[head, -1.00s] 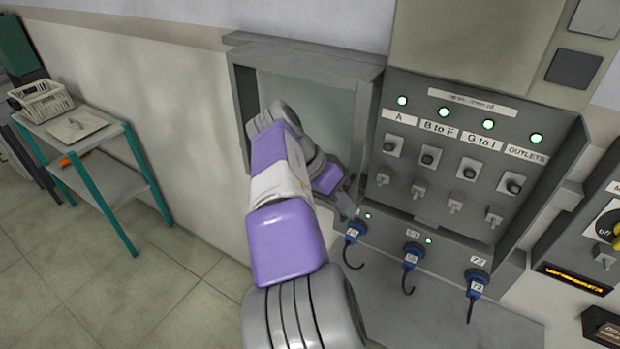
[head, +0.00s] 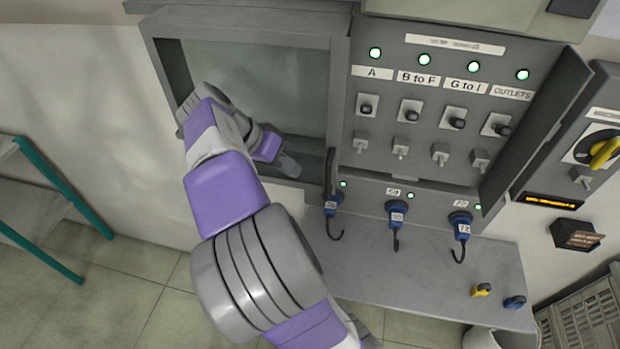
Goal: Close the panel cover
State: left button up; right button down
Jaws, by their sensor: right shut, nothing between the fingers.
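The panel cover (head: 340,75) stands open at the left of the switch panel (head: 425,105). It is a grey frame around a pale, see-through pane, and its right side meets the panel's left edge. My right arm reaches up from the bottom and hides the cover's lower left part. My right gripper (head: 291,166) is shut and empty in front of the cover's lower right part, near its bottom edge. I cannot tell whether it touches the cover. My left gripper is not in view.
Switches and green lamps fill the open panel. Blue plugs (head: 397,215) with hooked cables stick out below, above a grey ledge (head: 400,275) with a yellow and a blue plug. A yellow rotary switch (head: 604,152) is at right. A teal-legged shelf (head: 60,195) stands at left.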

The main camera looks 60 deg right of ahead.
aim_at(303, 174)
jog(key=shift+s+d+f, duration=0.25)
jog(key=shift+s+d, duration=0.05)
jog(key=shift+s, duration=0.5)
jog(key=shift+s+d+f, duration=0.25)
jog(key=shift+s+f, duration=0.05)
jog(key=shift+s, duration=0.45)
jog(key=shift+s+d+f, duration=0.25)
jog(key=shift+s+d, duration=0.05)
jog(key=shift+s, duration=0.5)
